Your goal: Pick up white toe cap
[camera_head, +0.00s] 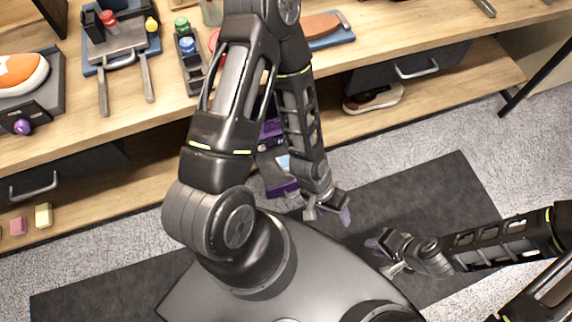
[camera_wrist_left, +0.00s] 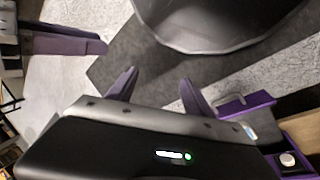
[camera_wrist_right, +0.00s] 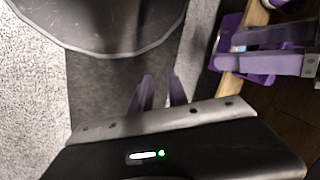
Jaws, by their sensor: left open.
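No separate white toe cap can be made out with certainty. An orange and white sneaker (camera_head: 20,74) lies on a dark stand at the far left of the worktop in the head view, partly cut off by the picture edge. My left gripper (camera_head: 328,212) is open and empty, low in front of the bench; its spread purple fingers show in the left wrist view (camera_wrist_left: 158,92). My right gripper (camera_head: 383,250) is apart from the bench, below and right of the left one. Its fingers stand slightly apart with nothing between them in the right wrist view (camera_wrist_right: 160,92).
A purple box (camera_head: 270,135) stands behind my left forearm. The worktop (camera_head: 130,130) holds a tray (camera_head: 118,45), a bottle rack (camera_head: 190,75) and a blue board (camera_head: 335,38). A brown shoe (camera_head: 373,99) lies on the lower shelf. The dark mat (camera_head: 440,190) is clear.

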